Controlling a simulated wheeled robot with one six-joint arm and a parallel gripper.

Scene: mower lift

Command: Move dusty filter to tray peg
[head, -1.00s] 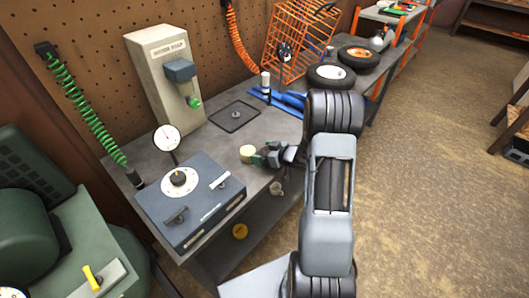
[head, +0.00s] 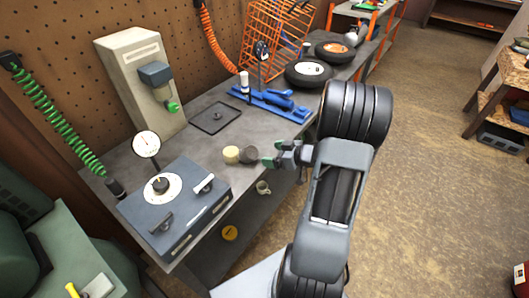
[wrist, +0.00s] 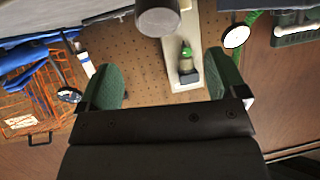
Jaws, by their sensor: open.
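A dark grey, dusty-looking cylindrical filter (head: 249,155) sits on the bench, right of and close beside a cream filter (head: 231,155). In the wrist view the grey filter (wrist: 158,20) is at the top edge, centred beyond the fingertips and partly cut off. My gripper (head: 273,154) is open and empty, just right of the grey filter with a small gap. Its green finger pads stand wide apart in the wrist view (wrist: 163,75). The flat dark tray (head: 203,125) lies farther back on the bench, with a bare short peg (head: 217,117) at its middle.
A blue-grey box with a dial (head: 177,205) stands at the front left of the bench. A beige machine (head: 140,80) stands behind. A blue fixture (head: 270,101) and two wheels lie beyond the tray. The bench between filters and tray is clear.

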